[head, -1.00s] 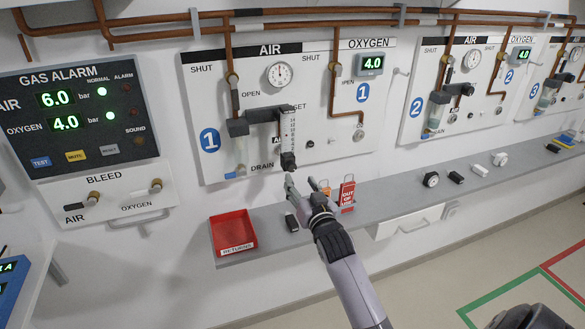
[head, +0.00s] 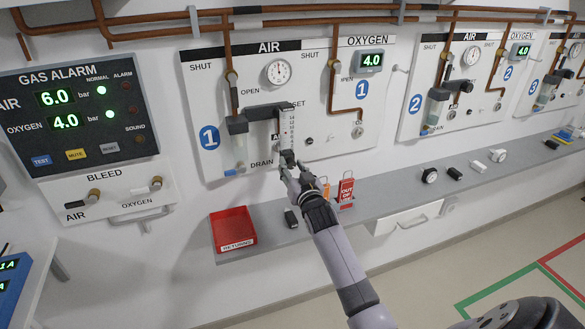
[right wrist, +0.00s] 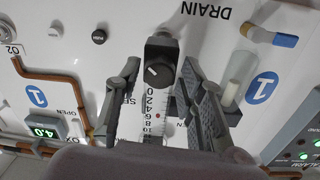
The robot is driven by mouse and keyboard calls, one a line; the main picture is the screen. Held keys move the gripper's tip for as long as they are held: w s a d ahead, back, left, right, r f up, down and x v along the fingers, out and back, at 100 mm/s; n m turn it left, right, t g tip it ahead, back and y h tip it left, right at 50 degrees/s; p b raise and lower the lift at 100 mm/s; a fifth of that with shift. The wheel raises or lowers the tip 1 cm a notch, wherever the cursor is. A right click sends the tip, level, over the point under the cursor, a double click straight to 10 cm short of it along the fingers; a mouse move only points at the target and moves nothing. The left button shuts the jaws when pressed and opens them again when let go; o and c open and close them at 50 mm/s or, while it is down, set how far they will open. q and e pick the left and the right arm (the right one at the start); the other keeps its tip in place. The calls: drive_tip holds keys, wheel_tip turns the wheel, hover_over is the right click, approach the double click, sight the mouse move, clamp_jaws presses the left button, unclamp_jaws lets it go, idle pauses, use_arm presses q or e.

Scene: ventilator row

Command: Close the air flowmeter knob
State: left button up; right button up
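The air flowmeter (head: 284,130) hangs on wall panel 1, a clear scaled tube with a dark knob (head: 288,157) at its lower end. In the right wrist view the knob (right wrist: 157,73) is black with a white mark line, below the numbered scale in the picture's upside-down sense. My right gripper (head: 291,170) is at the knob from below. In the right wrist view its two fingers (right wrist: 158,78) stand apart, one on each side of the knob, with gaps showing. Whether a finger touches it is unclear. My left gripper is not in view.
A grey shelf (head: 273,235) runs below the panel, with a red returns tray (head: 233,228), a small black item (head: 291,219) and a red out-of-use tag (head: 346,190). The gas alarm panel (head: 78,112) is at left. A blue-tipped drain (right wrist: 285,40) is beside the flowmeter.

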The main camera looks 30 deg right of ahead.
clamp_jaws()
drive_tip(key=shift+n, duration=0.4)
drive_tip(key=n, duration=0.5)
drive_tip(key=shift+f+n, duration=0.15)
drive_tip(key=shift+n, duration=0.25)
drive_tip(key=n+b, duration=0.1)
drive_tip(key=n, duration=0.5)
drive_tip(key=shift+n, duration=0.3)
drive_tip(key=n, duration=0.3)
drive_tip(key=shift+n+t+y, duration=0.3)
drive_tip(key=shift+n, duration=0.1)
drive_tip(key=n, duration=0.3)
drive_tip(key=shift+n, duration=0.4)
drive_tip(key=n, duration=0.6)
drive_tip(key=shift+d+y+p, duration=0.1)
drive_tip(key=shift+y+p, duration=0.2)
drive_tip(key=shift+p, duration=0.05)
drive_tip(key=shift+n, duration=0.3)
